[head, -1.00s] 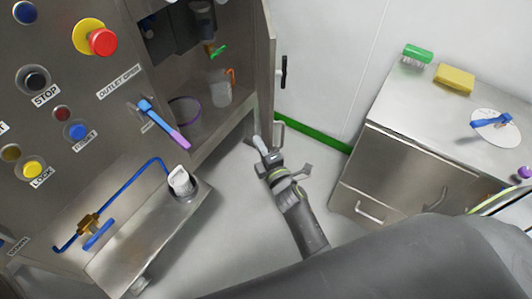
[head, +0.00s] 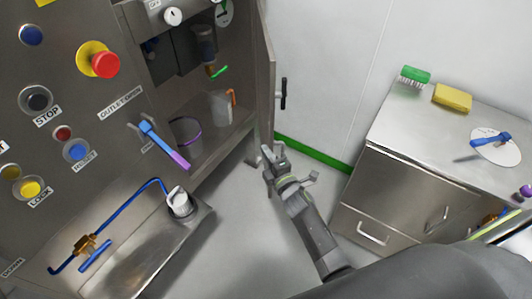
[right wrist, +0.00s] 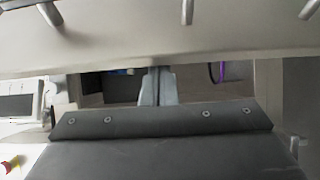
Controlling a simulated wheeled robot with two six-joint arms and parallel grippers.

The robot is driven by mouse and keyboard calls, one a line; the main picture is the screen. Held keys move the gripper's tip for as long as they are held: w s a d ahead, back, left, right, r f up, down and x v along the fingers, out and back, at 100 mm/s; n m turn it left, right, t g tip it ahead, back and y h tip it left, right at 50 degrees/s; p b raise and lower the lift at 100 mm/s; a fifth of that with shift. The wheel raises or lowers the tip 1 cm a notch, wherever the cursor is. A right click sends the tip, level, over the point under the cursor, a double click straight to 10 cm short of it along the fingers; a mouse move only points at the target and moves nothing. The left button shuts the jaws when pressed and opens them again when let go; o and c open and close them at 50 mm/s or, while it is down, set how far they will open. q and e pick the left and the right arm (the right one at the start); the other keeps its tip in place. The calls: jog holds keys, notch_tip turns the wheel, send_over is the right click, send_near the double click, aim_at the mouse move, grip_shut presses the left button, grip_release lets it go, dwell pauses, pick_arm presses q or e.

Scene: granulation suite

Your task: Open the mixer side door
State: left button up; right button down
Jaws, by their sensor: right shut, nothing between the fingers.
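The mixer side door (head: 266,85) is a steel panel seen nearly edge-on. It stands swung out from the mixer's right side, with a black handle (head: 283,93) on its right face. The opening beside it shows shelves inside. My right gripper (head: 270,155) is shut and empty, just below the door's lower end in the picture. I cannot tell whether it touches the door. In the right wrist view its fingers (right wrist: 158,88) are together, with part of the steel bodywork across the top. My left gripper is not in view.
The mixer front carries a red button (head: 104,65), a blue-and-purple lever (head: 163,145) and a steel box (head: 145,250) with blue pipe. A jug (head: 222,107) stands inside the opening. At right, a steel cabinet (head: 390,190) bears a brush (head: 415,75) and sponge (head: 452,97). Floor between is clear.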

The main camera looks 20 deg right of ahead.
jog(key=s+d+n+y+b, duration=0.1)
jog(key=d+y, duration=0.1)
jog(key=d, duration=1.9)
